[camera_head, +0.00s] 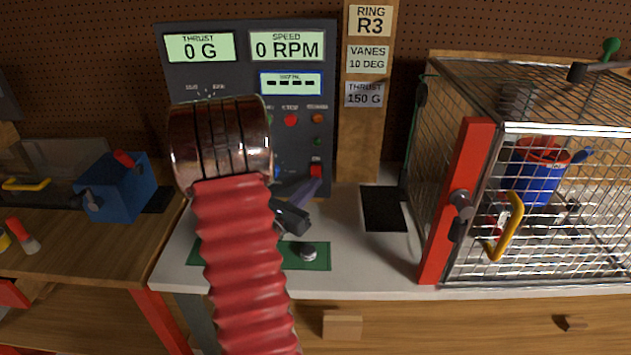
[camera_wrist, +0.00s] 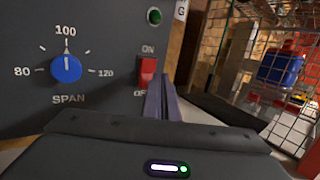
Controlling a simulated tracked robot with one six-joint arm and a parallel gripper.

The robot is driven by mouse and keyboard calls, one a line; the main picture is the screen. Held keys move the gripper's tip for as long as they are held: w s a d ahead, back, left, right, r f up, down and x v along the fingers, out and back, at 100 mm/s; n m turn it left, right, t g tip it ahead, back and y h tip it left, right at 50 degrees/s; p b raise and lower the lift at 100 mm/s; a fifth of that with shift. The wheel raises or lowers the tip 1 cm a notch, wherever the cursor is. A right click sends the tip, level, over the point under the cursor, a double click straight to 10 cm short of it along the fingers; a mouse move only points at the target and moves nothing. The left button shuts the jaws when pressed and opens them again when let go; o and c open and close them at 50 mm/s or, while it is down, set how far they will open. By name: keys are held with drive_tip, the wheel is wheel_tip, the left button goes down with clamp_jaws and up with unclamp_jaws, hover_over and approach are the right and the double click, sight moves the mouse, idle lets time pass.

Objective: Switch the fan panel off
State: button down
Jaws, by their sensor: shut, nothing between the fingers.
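The dark grey fan panel (camera_head: 330,55) stands at the back of the bench, with lit displays reading 0 G and 0 RPM. Its red rocker switch (camera_wrist: 147,72) sits between ON and a partly covered OFF label. It also shows low on the panel's right side in the head view (camera_head: 316,168). My gripper (camera_wrist: 160,82) is shut and empty. Its fingertips overlap the switch's lower right edge in the wrist view; I cannot tell whether they touch it. In the head view my gripper (camera_head: 313,186) is just below the switch, partly hidden by my arm.
A blue SPAN knob (camera_wrist: 66,68) is left of the switch, and a dark green lamp (camera_wrist: 155,16) is above it. A wire cage (camera_head: 535,110) with a red post (camera_head: 455,205) stands to the right. A black pad (camera_head: 384,208) lies between cage and panel.

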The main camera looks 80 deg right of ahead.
drive_tip(key=shift+d, duration=0.15)
drive_tip(key=shift+w+d+f, duration=0.1)
drive_tip(key=shift+d, duration=0.15)
drive_tip(key=shift+w+d+f, duration=0.1)
drive_tip(key=shift+d+f, duration=0.1)
drive_tip(key=shift+d, duration=0.2)
idle(1.1)
drive_tip(key=shift+a+r, duration=0.1)
drive_tip(key=shift+a, duration=0.05)
drive_tip(key=shift+a+r, duration=0.3)
drive_tip(key=shift+a, duration=0.35)
idle(0.3)
drive_tip(key=a, duration=0.1)
drive_tip(key=s+a+r, duration=0.1)
drive_tip(key=a, duration=0.1)
drive_tip(key=a+r, duration=0.1)
drive_tip(key=shift+s+a, duration=0.2)
idle(0.3)
drive_tip(key=shift+w, duration=0.1)
idle(0.6)
